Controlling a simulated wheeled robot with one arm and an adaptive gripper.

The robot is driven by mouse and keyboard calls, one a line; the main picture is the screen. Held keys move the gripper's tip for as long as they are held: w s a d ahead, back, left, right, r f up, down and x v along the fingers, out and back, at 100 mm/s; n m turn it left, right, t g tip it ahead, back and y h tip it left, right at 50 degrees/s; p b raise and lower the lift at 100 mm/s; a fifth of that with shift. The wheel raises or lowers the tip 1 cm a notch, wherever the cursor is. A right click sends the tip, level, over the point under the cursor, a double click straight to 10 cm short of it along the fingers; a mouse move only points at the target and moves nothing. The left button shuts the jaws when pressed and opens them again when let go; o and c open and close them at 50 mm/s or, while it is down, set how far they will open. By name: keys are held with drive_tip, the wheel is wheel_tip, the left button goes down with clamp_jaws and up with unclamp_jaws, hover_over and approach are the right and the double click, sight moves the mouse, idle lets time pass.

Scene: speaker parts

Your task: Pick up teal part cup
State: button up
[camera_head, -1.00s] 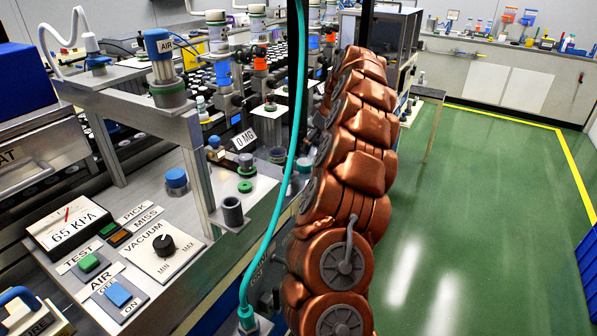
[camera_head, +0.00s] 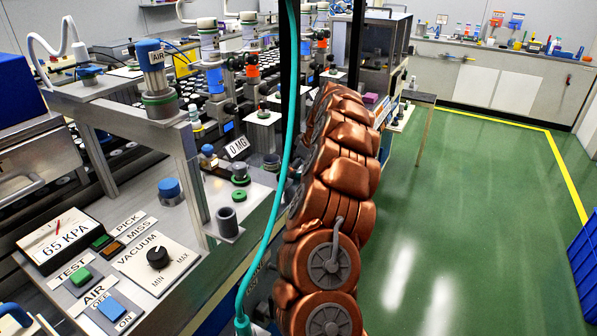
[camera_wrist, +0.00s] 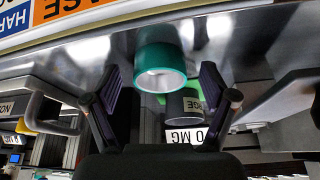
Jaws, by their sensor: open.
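The teal part cup (camera_wrist: 160,68) shows in the wrist view as a short teal ring with a pale inside. It lies just beyond the middle of my gripper (camera_wrist: 160,88). The two dark fingers are spread wide, one on each side, with nothing held between them. A gap shows between the cup and each finger in the picture; the exact depth is hard to tell. In the head view I cannot make out the teal cup or my gripper; my copper-coloured arm covers part of the bench there.
A dark grey cylinder (camera_wrist: 184,104) and a 0 MG label (camera_wrist: 187,136) are close to the cup. The head view shows a vacuum control panel (camera_head: 157,261), a blue-capped post (camera_head: 170,190) and a grey cup (camera_head: 227,220). Open green floor (camera_head: 450,220) lies right.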

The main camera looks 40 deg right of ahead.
drive_tip(key=c, duration=1.4)
